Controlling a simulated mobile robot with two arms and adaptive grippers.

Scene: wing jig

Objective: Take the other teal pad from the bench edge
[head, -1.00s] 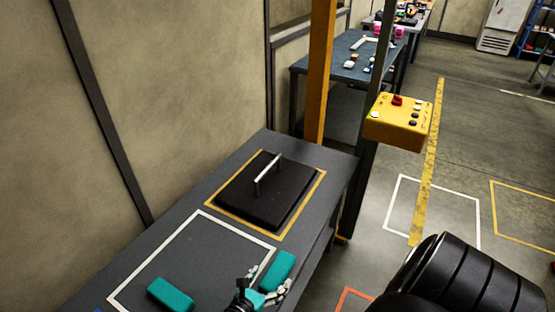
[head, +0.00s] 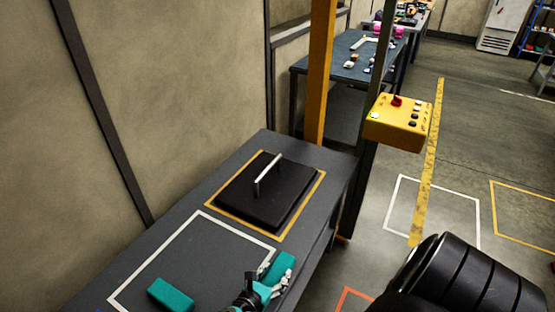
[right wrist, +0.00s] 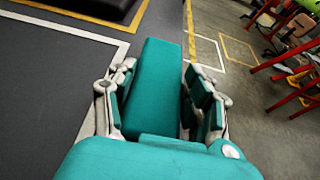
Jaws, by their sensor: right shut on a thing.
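One teal pad (head: 280,267) is at the right edge of the bench (head: 210,180), between the fingers of my right gripper (head: 272,282). In the right wrist view the pad (right wrist: 158,75) is a long teal block, and the right gripper (right wrist: 160,92) is shut on its two sides. The gripper hides the pad's near end in the head view. I cannot tell whether the pad still touches the bench. A second teal pad (head: 171,295) lies on the bench at the lower left, apart from the gripper. My left gripper is not in view.
A black plate with a metal handle (head: 265,195) lies inside a yellow outline farther back on the bench. A white outline (head: 160,246) marks the bench nearer. A yellow button box (head: 398,125) hangs by a post at the right. Open floor lies right of the bench.

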